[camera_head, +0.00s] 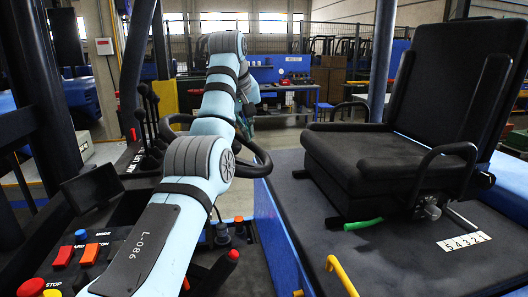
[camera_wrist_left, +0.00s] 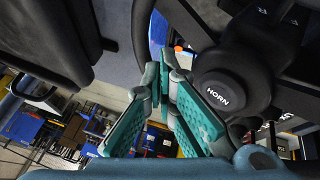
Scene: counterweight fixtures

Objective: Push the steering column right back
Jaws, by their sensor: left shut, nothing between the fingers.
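In the head view my light-blue left arm, marked L-086, reaches across the black steering wheel (camera_head: 262,163) and hides much of it; the column below is also largely hidden. The wrist view shows the wheel's round hub (camera_wrist_left: 221,93), marked HORN, with dark spokes and a curved rim. My left gripper (camera_wrist_left: 166,78), with teal pads, is shut with nothing between its fingers. It is just left of the hub, close to the wheel; I cannot tell whether it touches. The arm hides its fingertips in the head view. My right gripper is in neither view.
A black seat (camera_head: 385,155) with armrests stands on a dark platform (camera_head: 400,255) at the right, with a green lever (camera_head: 362,224) and a yellow handle (camera_head: 341,275) near it. Levers (camera_head: 148,130) and a console with coloured buttons (camera_head: 90,253) are at the left.

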